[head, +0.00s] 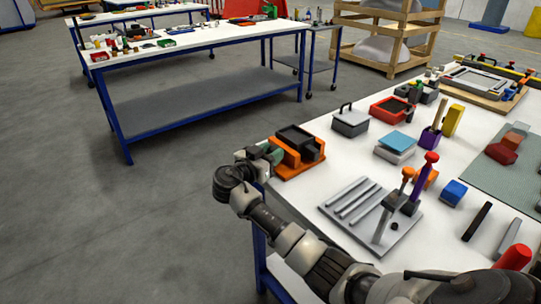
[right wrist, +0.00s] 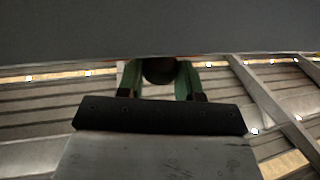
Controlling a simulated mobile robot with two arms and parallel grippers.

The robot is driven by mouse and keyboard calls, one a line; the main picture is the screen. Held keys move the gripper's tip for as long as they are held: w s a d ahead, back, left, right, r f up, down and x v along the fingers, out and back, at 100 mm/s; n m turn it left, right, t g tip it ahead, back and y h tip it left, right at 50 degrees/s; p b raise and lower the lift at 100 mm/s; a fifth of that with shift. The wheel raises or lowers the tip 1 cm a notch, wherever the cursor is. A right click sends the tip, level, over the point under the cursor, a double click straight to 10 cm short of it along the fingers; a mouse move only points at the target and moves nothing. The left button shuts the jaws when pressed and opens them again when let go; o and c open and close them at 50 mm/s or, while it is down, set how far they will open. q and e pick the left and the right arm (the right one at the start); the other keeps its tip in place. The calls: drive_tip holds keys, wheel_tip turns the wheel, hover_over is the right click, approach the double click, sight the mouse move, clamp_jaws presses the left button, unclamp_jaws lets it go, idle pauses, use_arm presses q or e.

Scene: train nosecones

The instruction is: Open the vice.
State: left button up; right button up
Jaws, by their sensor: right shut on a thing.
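The orange vice (head: 309,158) with dark jaws sits at the near left edge of the white table. Whether its jaws are apart is too small to tell. My right gripper (head: 272,153), with green fingers, is at the vice's left end, just past the table edge. In the right wrist view, the green fingers of my right gripper (right wrist: 160,82) are on either side of a dark round part (right wrist: 159,70), which looks like the vice's handle, and are shut on it. My left gripper is not in view.
On the white table (head: 330,172), a grey lidded box (head: 350,122), a red tray (head: 391,109) and a grey slotted plate (head: 352,198) stand right of the vice. Several tools lie further right. Floor (head: 180,190) left of the table is clear.

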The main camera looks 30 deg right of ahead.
drive_tip(key=shift+s+f+n+t+y+b, duration=0.1)
drive_tip(key=shift+n+t+y+b, duration=0.1)
drive_tip(key=shift+n+t+b, duration=0.3)
drive_tip(key=shift+s+f+n+t+y+b, duration=0.1)
drive_tip(key=shift+n+t+y+b, duration=0.1)
drive_tip(key=shift+t, duration=0.5)
drive_tip(key=shift+r+n+t+y, duration=0.2)
drive_tip(key=shift+n+t+y, duration=0.1)
drive_tip(key=shift+n+t, duration=0.1)
drive_tip(key=o, duration=0.9)
drive_tip(key=shift+w+r, duration=0.1)
